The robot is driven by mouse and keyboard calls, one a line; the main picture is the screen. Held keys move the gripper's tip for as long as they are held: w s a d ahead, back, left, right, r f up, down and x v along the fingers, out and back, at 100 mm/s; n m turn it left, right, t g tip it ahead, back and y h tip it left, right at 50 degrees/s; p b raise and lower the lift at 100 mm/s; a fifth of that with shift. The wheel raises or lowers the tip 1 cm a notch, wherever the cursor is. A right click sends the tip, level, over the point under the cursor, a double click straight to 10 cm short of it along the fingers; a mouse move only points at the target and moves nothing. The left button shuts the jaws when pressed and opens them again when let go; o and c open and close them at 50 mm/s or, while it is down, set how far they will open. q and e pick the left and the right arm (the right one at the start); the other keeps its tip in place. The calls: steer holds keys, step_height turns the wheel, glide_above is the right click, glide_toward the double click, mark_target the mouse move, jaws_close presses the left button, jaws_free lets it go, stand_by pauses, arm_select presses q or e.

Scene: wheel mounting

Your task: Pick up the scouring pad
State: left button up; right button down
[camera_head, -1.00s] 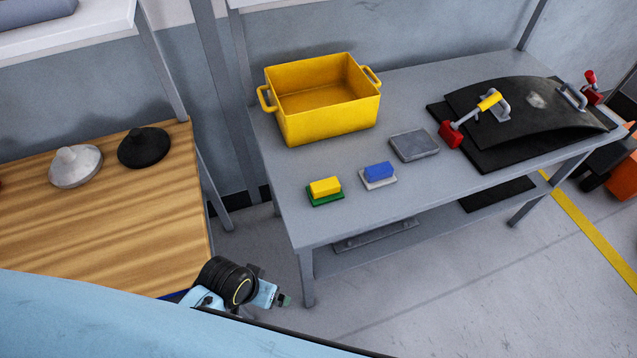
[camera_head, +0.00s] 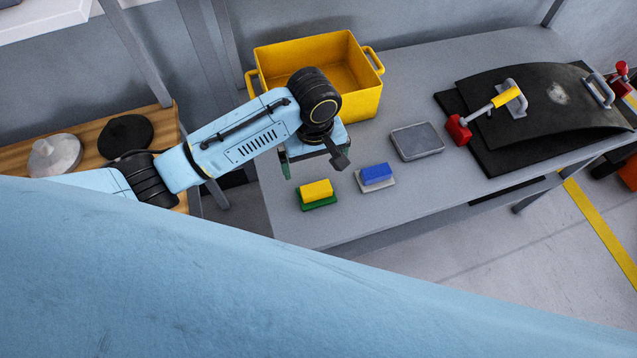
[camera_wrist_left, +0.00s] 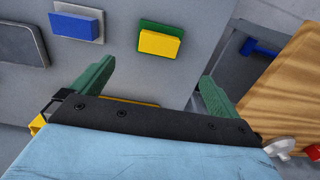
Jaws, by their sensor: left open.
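A scouring pad with a yellow block on a green base (camera_head: 317,191) lies on the grey table. A second pad with a blue block on a pale grey base (camera_head: 376,175) lies to its right. My left gripper (camera_head: 314,160) is open and empty above the table, just behind the yellow-green pad. In the left wrist view, the yellow-green pad (camera_wrist_left: 160,42) shows beyond and between the two green fingers, apart from them, and the blue pad (camera_wrist_left: 76,23) is to the left. My right gripper is not in view.
A yellow crate (camera_head: 363,104) stands behind my left gripper, partly hidden by the arm. A grey flat block (camera_head: 417,141) lies right of the pads, and a black curved panel (camera_head: 545,98) with clamps is farther right. The table front is clear.

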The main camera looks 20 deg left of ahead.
arm_select(q)
steer(key=b, duration=0.1)
glide_above(316, 189)
step_height(316, 189, down, 6)
steer(key=shift+s+a+f, duration=0.1)
steer(key=shift+f, duration=1.05)
step_height(316, 189, down, 4)
steer(key=shift+f+b, duration=0.15)
steer(key=shift+b, duration=0.35)
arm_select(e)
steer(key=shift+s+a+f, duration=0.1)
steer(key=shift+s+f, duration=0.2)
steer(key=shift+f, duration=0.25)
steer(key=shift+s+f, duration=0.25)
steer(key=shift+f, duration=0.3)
arm_select(q)
steer(key=c, duration=0.9)
step_height(316, 189, up, 10)
steer(key=shift+r+p, duration=0.1)
steer(key=shift+p, duration=0.8)
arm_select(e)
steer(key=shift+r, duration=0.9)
